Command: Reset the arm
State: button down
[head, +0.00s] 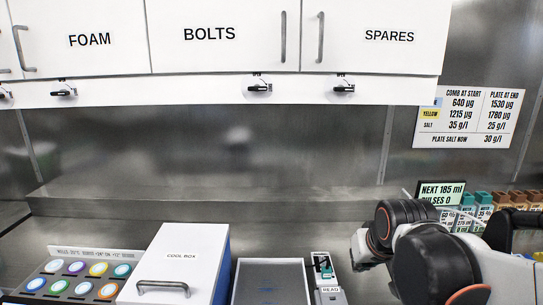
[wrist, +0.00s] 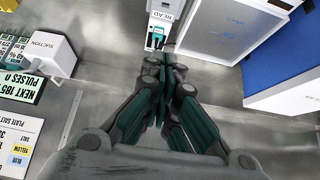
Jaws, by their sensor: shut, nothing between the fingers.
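My gripper (wrist: 163,88) shows in the wrist view with its dark and teal fingers together, holding nothing. It hangs over bare metal counter, just below a small white reader marked READ (wrist: 160,22). My arm (head: 430,250) shows at the lower right of the head view, folded over the counter. The gripper itself cannot be made out in the head view. The reader (head: 328,288) also shows there, left of my arm.
A tray (head: 271,264) and a white-and-blue cool box (head: 181,262) stand left of the reader. Round coloured wells (head: 82,268) lie further left. A display (head: 441,192) and several small boxes (head: 483,214) stand behind my arm. Wall cabinets (head: 220,40) hang above. A suction block (wrist: 52,52) shows left of my gripper.

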jog(key=s, duration=1.5)
jog(key=shift+s+f, duration=0.35)
jog(key=shift+f, duration=0.1)
